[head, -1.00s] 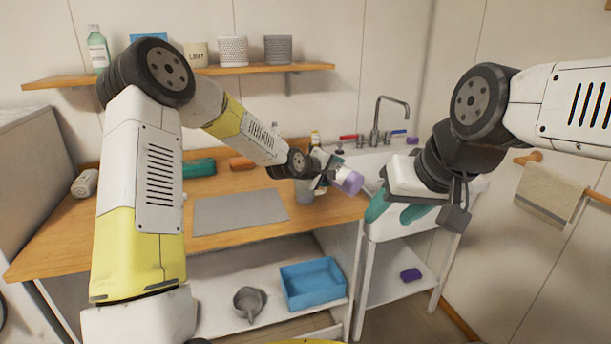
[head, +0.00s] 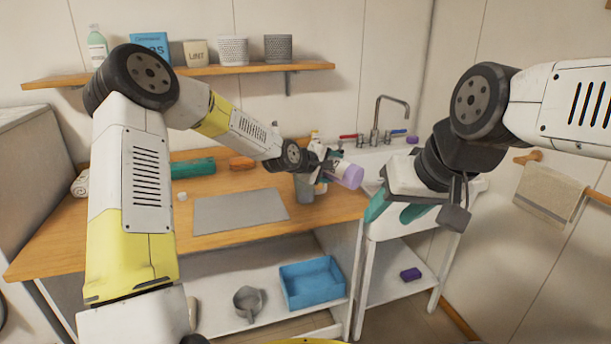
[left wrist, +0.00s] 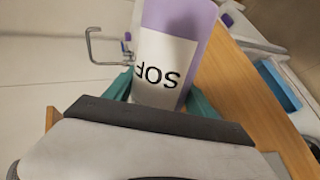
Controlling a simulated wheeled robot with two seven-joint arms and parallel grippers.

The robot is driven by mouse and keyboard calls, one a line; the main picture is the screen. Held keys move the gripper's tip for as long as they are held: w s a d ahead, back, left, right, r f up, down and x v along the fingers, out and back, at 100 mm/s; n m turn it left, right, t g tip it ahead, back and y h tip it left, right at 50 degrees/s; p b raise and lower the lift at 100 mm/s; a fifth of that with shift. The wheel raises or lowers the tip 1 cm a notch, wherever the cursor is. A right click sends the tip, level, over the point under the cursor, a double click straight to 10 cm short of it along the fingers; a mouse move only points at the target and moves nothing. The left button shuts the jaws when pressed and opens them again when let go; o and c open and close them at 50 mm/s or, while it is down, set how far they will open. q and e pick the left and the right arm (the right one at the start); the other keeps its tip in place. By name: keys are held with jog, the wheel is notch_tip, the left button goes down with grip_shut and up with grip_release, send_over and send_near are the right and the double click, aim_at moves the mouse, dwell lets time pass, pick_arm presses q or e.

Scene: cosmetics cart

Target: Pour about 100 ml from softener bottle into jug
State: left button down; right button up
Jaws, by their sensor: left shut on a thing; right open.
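The softener bottle (head: 343,173), lilac with a white label, is held in my left gripper (head: 328,163) over the right part of the counter. It lies well tilted, its lilac end pointing right and slightly down. In the left wrist view the bottle (left wrist: 172,60) shows part of its label, "SOF", between teal fingers. My right gripper (head: 397,210) is open and empty before the sink.
A grey mat (head: 240,211) lies left of the grey container. A sink (head: 365,160) with a tap (head: 378,120) is behind right. Below are a blue bin (head: 312,283) and a grey pot (head: 249,301). A teal roll (head: 193,168) lies at the back.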

pick_arm(q)
jog(key=shift+r+p, duration=0.35)
jog(key=shift+p, duration=0.15)
dwell(1.2)
jog(key=shift+n+h, duration=0.3)
jog(key=shift+n, duration=0.1)
dwell(1.1)
